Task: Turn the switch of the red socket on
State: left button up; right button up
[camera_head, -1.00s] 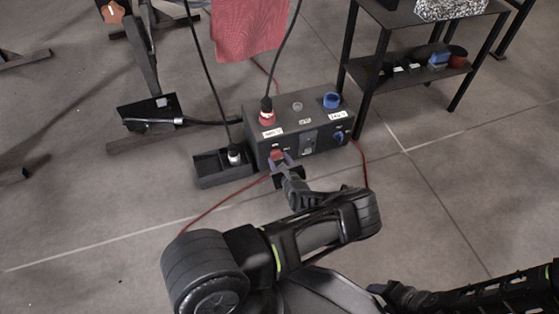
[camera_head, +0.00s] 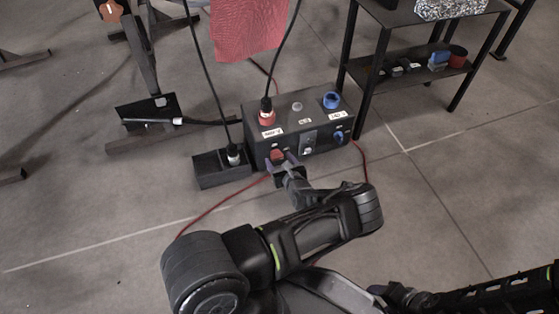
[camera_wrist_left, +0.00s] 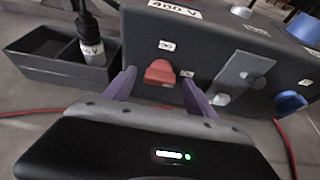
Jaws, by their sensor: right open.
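The dark power box (camera_head: 325,140) stands on the floor, with the red socket (camera_head: 267,117) on its top and a black plug and cable in it. Its red switch (camera_wrist_left: 160,73) is on the front face and also shows in the head view (camera_head: 278,154). My left gripper (camera_head: 285,161) is at that front face. In the left wrist view its two purple fingers (camera_wrist_left: 158,88) are apart, one on each side of the red switch, with visible gaps; contact is not seen. My right gripper (camera_head: 388,292) is open at the lower right, partly hidden, far from the box.
A blue socket (camera_head: 331,100) and a blue switch (camera_head: 338,137) are on the box's right part. A metal plate (camera_wrist_left: 243,76) sits right of the red switch. A black tray (camera_head: 222,182) with a plug is on the left. A shelf (camera_head: 415,75) stands behind right.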

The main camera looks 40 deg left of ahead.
pick_arm(q)
jog(key=p+v, duration=0.3)
jog(key=v, duration=0.4)
jog(key=shift+s+d+p, duration=0.2)
jog(key=shift+d+p, duration=0.1)
jog(key=shift+p, duration=0.1)
jog(key=shift+r, duration=0.1)
